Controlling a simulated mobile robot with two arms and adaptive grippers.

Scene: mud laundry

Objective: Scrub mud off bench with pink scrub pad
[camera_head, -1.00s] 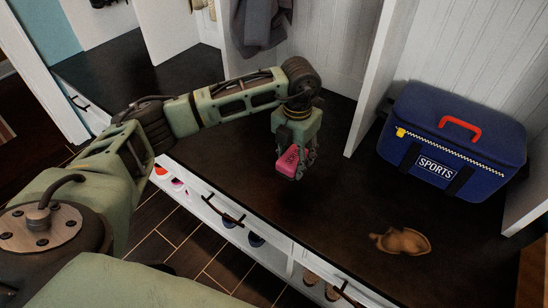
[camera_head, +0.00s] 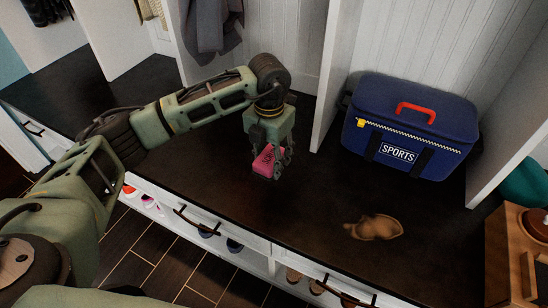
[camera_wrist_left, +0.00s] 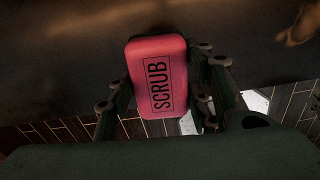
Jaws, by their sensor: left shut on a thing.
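The pink scrub pad (camera_head: 266,161) is held in my left gripper (camera_head: 268,170), above the dark bench top (camera_head: 225,195). In the left wrist view the pad (camera_wrist_left: 159,76) shows the word SCRUB, with a gripper finger on each side. The brown mud patch (camera_head: 374,227) lies on the bench to the right of the gripper and nearer the front. Part of the mud (camera_wrist_left: 301,24) shows at the upper right of the left wrist view. The pad is apart from the mud. My right gripper is not in view.
A blue sports bag (camera_head: 411,128) with a red handle stands on the bench behind the mud. White dividers (camera_head: 333,75) rise from the bench. Grey clothing (camera_head: 208,25) hangs at the back. Shoes (camera_head: 234,246) sit below the bench. A wooden piece (camera_head: 508,262) stands at the right.

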